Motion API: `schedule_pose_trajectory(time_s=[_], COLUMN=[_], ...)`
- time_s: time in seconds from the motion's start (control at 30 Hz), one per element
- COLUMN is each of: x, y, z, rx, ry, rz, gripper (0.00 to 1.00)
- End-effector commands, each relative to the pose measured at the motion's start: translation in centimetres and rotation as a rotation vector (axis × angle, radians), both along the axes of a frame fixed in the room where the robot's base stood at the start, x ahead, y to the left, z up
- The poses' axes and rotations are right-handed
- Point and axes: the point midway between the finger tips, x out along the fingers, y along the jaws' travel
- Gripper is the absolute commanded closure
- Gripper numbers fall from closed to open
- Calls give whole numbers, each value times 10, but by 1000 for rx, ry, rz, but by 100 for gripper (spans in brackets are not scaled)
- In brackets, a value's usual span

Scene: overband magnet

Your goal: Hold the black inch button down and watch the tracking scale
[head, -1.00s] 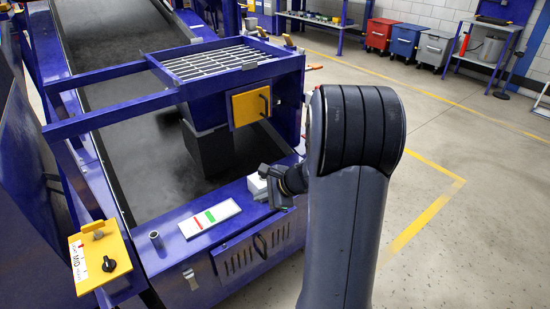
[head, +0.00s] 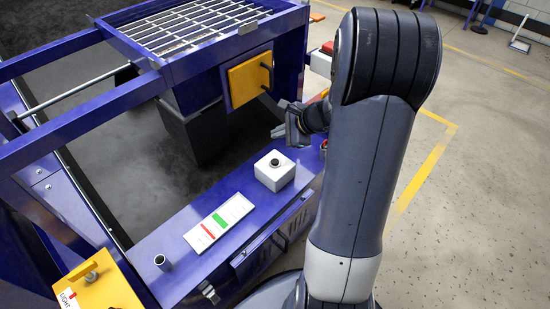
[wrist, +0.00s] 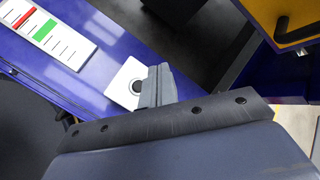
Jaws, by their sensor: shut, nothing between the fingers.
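The black inch button (head: 275,162) sits on top of a small white box (head: 272,178) on the blue frame ledge. It also shows in the wrist view (wrist: 137,87), partly beside my fingers. The tracking scale (head: 219,223) is a white strip with tick marks, a red bar and a green bar, left of the box; it shows at upper left in the wrist view (wrist: 50,30). My gripper (head: 287,134) is shut and empty, above and slightly behind the box in the head view. It appears apart from the button. The fingers (wrist: 157,86) partly cover the box in the wrist view.
A yellow hatch with a black handle (head: 250,78) stands behind my gripper, under a metal grating (head: 195,25). A short upright tube (head: 161,262) stands on the ledge left of the scale. A yellow panel (head: 100,285) is at lower left.

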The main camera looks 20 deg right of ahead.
Motion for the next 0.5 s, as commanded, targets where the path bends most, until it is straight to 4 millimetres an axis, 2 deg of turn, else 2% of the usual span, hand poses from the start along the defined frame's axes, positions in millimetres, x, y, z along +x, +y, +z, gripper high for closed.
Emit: schedule_pose_trajectory(time_s=[0.27, 0.5], x=[0, 0], y=[0, 0], z=[-3, -24], rx=[0, 1], ry=[0, 1], rz=[0, 0], gripper=[100, 100])
